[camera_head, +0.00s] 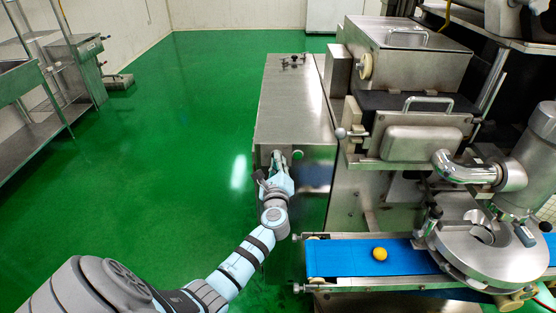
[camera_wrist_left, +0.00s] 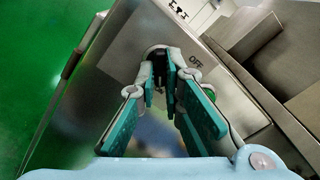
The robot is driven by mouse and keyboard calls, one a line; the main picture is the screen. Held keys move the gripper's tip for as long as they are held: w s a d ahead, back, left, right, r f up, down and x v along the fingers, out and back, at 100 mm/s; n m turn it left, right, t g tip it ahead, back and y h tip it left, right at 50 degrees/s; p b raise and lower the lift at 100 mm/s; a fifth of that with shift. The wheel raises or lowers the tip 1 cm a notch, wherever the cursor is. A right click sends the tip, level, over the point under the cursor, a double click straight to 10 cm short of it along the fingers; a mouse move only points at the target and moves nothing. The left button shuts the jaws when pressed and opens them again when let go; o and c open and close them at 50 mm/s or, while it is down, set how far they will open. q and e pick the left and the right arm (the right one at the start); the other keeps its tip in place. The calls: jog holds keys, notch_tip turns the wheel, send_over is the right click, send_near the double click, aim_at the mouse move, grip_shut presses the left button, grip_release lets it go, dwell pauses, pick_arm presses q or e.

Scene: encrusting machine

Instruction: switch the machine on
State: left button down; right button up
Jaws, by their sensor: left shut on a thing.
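The encrusting machine (camera_head: 400,60) is a large steel unit filling the right of the head view. Its low steel cabinet (camera_head: 290,105) has a front face toward me, where my left gripper (camera_head: 277,168) is. In the left wrist view the teal-padded fingers of this gripper (camera_wrist_left: 161,72) converge on a dark switch (camera_wrist_left: 160,58) on the steel panel. The gripper is shut on it, and the fingers hide most of the switch. A label reading "OFF" (camera_wrist_left: 195,62) shows beside the fingertips. The switch's exact position cannot be made out. My right gripper is not in view.
A blue conveyor belt (camera_head: 340,258) with a yellow-orange ball (camera_head: 379,254) lies right of my left arm. A round steel turntable part (camera_head: 490,250) stands over the belt. Steel tables (camera_head: 35,130) stand far left. The green floor (camera_head: 180,120) between is clear.

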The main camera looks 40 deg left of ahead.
pick_arm(q)
jog(key=shift+r+m, duration=0.1)
jog(key=shift+m, duration=0.2)
jog(key=c, duration=1.7)
grip_release()
jog(key=shift+w, duration=0.1)
jog(key=v, duration=1.2)
